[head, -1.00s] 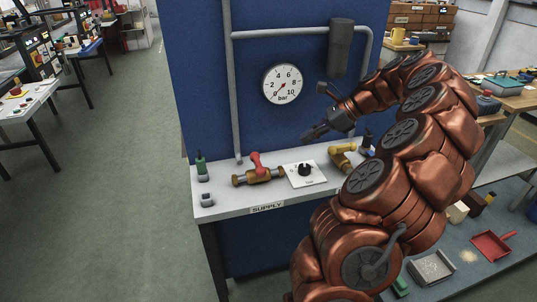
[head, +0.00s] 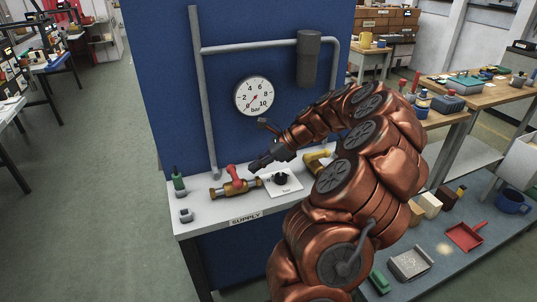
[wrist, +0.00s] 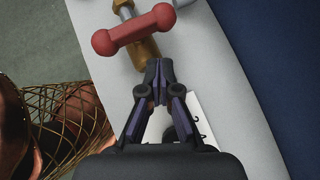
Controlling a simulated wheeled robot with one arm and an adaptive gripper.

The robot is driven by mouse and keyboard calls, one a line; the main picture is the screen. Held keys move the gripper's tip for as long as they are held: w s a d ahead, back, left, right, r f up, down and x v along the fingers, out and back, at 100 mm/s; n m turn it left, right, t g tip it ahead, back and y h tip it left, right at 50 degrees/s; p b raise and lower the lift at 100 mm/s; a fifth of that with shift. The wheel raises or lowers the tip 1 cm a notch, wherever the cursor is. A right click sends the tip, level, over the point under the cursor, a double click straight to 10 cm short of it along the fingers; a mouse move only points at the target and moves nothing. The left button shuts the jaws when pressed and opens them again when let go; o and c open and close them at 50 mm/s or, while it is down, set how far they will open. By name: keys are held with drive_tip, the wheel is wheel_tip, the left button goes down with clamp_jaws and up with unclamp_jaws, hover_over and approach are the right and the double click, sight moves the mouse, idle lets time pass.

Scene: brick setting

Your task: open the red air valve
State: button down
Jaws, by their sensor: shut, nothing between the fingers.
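The red air valve has a red handle (head: 235,175) on a brass body (head: 243,187) on the white supply shelf. In the wrist view the red handle (wrist: 133,29) lies crosswise over the brass body (wrist: 146,52), with a rounded knob at each end. My gripper (head: 254,167) is just right of the handle in the head view. In the wrist view my gripper (wrist: 158,68) has its fingertips together and empty, close to the near end of the brass body and apart from the handle. Whether the fingertips touch the brass is unclear.
A black knob on a white plate (head: 285,186) and a yellow fitting (head: 317,160) are to the right. A green-topped item (head: 179,183) stands left. The pressure gauge (head: 253,97) needle points lower left. The blue panel (head: 175,100) rises behind the shelf (head: 205,217).

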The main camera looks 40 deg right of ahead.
sight(235, 176)
drive_tip(key=shift+w+a+r+p, duration=0.15)
drive_tip(key=shift+w+a+p, duration=0.25)
drive_tip(key=shift+w+a, duration=0.95)
